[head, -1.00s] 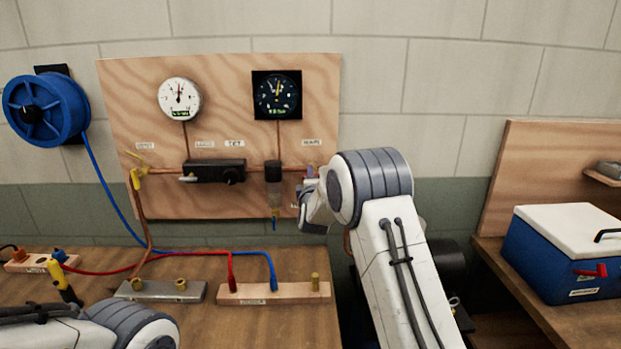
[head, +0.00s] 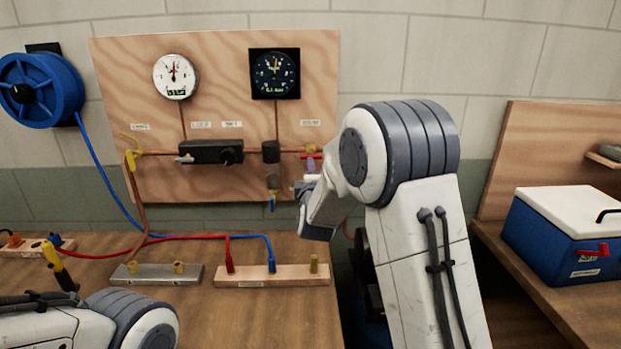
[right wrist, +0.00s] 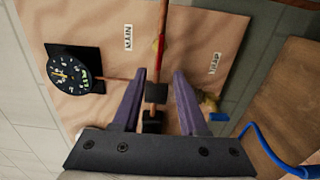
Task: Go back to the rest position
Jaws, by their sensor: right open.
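My right gripper (right wrist: 160,76) shows two purple fingers spread apart in the right wrist view, with nothing held. Between and beyond them are the copper pipe with a red section (right wrist: 160,45) and a black fitting (right wrist: 157,93). In the head view, my right arm stands right of the plywood panel (head: 120,80). A purple fingertip (head: 311,165) shows near the red handle (head: 312,156); the rest of that gripper is mostly hidden. My left arm crosses the lower left corner, and its gripper is out of view.
The panel carries a white gauge (head: 175,77), a dark gauge (head: 274,73) and a black regulator (head: 210,152). A wooden block (head: 290,275) with plugged hoses and a metal block (head: 150,275) lie on the bench. A blue cooler (head: 550,240) stands at right.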

